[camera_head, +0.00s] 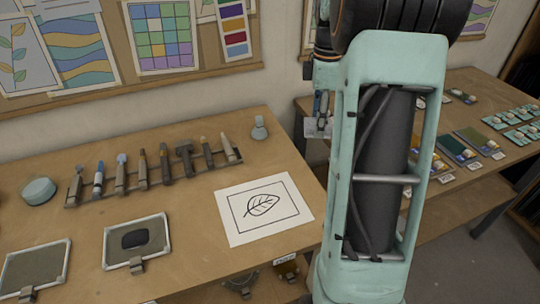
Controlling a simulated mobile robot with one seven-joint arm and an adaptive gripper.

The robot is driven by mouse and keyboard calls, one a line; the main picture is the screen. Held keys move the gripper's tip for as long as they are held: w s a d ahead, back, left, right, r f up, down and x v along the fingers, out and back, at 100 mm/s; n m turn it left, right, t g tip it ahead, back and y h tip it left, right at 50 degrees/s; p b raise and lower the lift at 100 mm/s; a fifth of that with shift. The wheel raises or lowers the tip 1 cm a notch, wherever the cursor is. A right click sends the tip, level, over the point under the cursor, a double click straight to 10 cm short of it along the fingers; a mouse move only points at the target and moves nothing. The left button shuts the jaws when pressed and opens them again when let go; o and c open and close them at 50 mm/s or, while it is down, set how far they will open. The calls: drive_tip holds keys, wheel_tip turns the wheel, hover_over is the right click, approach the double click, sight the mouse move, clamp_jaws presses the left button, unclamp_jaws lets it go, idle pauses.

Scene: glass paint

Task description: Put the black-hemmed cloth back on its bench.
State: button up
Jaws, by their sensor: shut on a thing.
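My gripper (321,107) is at the top middle, small and partly covered by my own arm, in front of the gap between the two benches. Its fingers point down and are shut on a small pale grey, flat thing (317,128), which looks like a cloth. I cannot make out a black hem on it. The left bench (185,263) fills the lower left. The right bench (460,205) stands behind my arm and is partly hidden by it.
Coloured pieces (455,146) and cards lie on the right bench.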

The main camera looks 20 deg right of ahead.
drive_tip(key=w+a+f+p, duration=0.1)
drive_tip(key=w+a+f, duration=0.3)
drive_tip(key=w+a, duration=0.2)
hover_over(270, 154)
drive_tip(key=d, duration=0.1)
drive_tip(key=f, duration=0.2)
drive_tip(key=s+f, duration=0.1)
drive_tip(key=f, duration=0.1)
drive_tip(key=shift+w+a+f+p, duration=0.15)
drive_tip(key=shift+w+a+f, duration=0.05)
drive_tip(key=shift+f, duration=0.2)
drive_tip(key=shift+w+a+f+p, duration=0.15)
drive_tip(key=shift+w+f, duration=0.05)
drive_tip(key=shift+f, duration=0.15)
drive_tip(key=shift+w+a+f, duration=0.1)
drive_tip(key=shift+f, duration=0.75)
drive_tip(key=shift+w+a+f, duration=0.1)
drive_tip(key=shift+f, duration=0.75)
drive_tip(key=shift+f, duration=0.15)
drive_tip(key=o, duration=1)
